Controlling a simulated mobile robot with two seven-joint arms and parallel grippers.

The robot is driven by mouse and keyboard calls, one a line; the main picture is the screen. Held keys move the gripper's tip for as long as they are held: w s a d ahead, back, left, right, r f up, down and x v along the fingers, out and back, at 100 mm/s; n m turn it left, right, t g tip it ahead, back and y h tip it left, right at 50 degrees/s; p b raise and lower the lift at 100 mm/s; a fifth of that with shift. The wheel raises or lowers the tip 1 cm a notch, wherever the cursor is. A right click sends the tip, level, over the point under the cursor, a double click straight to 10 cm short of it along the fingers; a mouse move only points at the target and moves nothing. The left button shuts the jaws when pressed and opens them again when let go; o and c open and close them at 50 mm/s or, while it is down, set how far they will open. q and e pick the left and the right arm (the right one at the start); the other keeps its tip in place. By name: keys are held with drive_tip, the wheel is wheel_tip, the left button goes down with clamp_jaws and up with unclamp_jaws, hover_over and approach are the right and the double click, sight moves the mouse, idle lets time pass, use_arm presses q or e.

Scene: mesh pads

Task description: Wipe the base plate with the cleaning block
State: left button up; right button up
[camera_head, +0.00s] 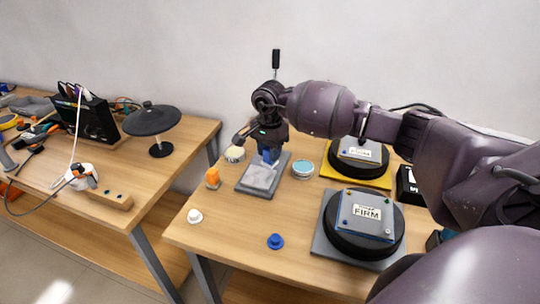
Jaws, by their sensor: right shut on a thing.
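My right gripper (268,149) reaches in from the right and points down over the far part of a grey base plate (246,187). It is shut on a small blue block (267,158), which I take to be the cleaning block. The block is at or just above the plate; I cannot tell whether it touches. The gripper body hides part of the block. The plate has a lighter, smeared-looking patch (262,176) on its top. My left gripper is not in view.
An orange block (213,176), a cream-topped tin (235,154) and a teal-topped tin (303,169) stand close around the plate. Black round pads with labelled plates (366,212) are at right. White (195,216) and blue (276,241) knobs sit in front. A cluttered table (190,142) is at left.

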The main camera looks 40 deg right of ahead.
drive_tip(key=shift+r+p, duration=0.35)
drive_tip(key=shift+r, duration=0.8)
